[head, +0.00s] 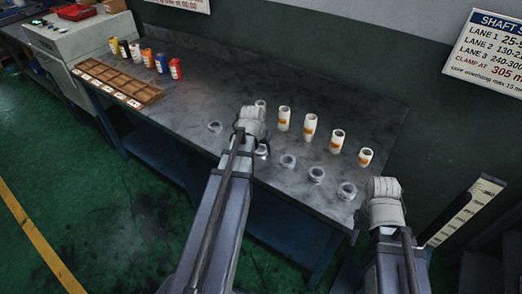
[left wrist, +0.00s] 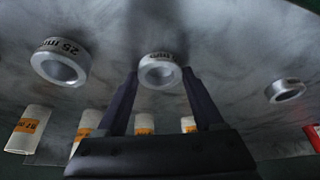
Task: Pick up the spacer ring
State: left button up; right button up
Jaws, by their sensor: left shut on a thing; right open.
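My left gripper (head: 251,122) is over the middle of the grey bench, and its wrist hides its fingers in the head view. In the left wrist view its two fingers (left wrist: 161,76) are shut on a pale grey spacer ring (left wrist: 160,72), one on each side. The ring's label is only partly readable, ending in "mm". A ring marked 25 mm (left wrist: 60,62) is to its left and another ring (left wrist: 285,91) to its right. In the head view one ring (head: 262,151) shows beside my left wrist; I cannot tell if it is the held one. My right gripper (head: 385,195) is open at the bench's right end.
A wooden compartment tray (head: 118,82) and several coloured canisters (head: 147,56) are at the left. A wall with signs runs behind.

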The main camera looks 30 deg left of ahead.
pick_arm(q)
jog(key=c, duration=0.3)
jog(key=shift+r, duration=0.15)
notch_tip(320, 180, up, 10)
jog(key=p, duration=1)
